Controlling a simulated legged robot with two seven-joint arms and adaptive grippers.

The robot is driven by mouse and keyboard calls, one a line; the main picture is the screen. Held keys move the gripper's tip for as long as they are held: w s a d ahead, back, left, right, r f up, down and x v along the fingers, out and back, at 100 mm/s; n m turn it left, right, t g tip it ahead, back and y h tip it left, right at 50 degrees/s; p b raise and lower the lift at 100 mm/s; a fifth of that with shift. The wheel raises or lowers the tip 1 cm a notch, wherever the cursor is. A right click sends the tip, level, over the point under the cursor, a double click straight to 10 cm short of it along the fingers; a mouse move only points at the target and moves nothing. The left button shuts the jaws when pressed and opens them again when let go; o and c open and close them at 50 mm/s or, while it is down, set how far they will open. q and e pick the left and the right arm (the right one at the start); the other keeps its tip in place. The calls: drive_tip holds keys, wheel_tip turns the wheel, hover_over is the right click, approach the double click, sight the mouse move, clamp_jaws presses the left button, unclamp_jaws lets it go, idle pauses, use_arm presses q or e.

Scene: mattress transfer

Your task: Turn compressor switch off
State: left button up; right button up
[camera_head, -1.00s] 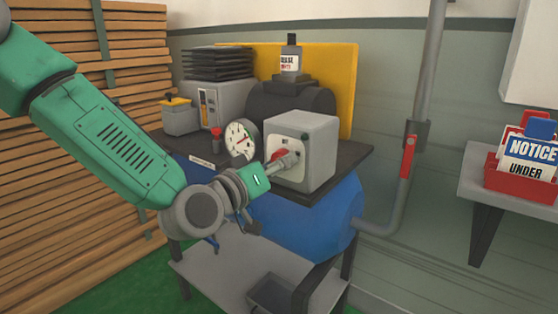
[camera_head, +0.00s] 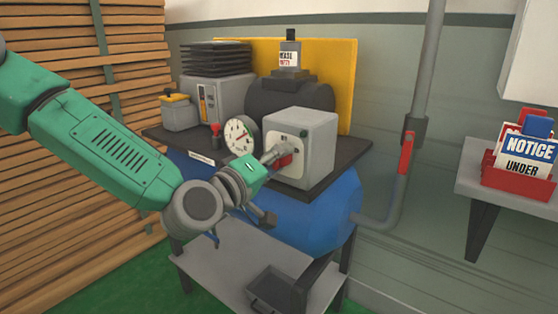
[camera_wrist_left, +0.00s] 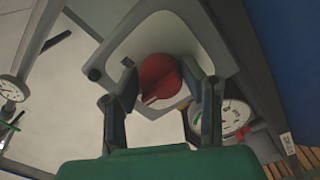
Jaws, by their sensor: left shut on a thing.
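The compressor switch is a red rotary knob (camera_head: 285,161) on the front of a grey box (camera_head: 313,140) on the compressor's top board. In the left wrist view, the red knob (camera_wrist_left: 160,76) sits on a pale plate between the two dark fingers. My left gripper (camera_head: 274,154) is at the knob, coming from the left. In the wrist view, my left gripper (camera_wrist_left: 160,93) is shut on the knob, one finger on each side. The fingers partly hide the knob in the head view. My right gripper is not in view.
A round gauge (camera_head: 240,135) stands just left of the switch box. The blue tank (camera_head: 320,222) is below the board. A grey pipe with a red-handled valve (camera_head: 406,153) rises at the right. A shelf with a red sign holder (camera_head: 515,178) is far right.

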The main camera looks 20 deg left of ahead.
use_arm(q)
drive_tip(key=shift+a+f, duration=0.1)
drive_tip(key=o, duration=1.1)
drive_tip(key=shift+o, duration=0.2)
drive_tip(key=shift+a, duration=0.1)
drive_tip(key=v, duration=0.7)
drive_tip(key=shift+s+a, duration=0.15)
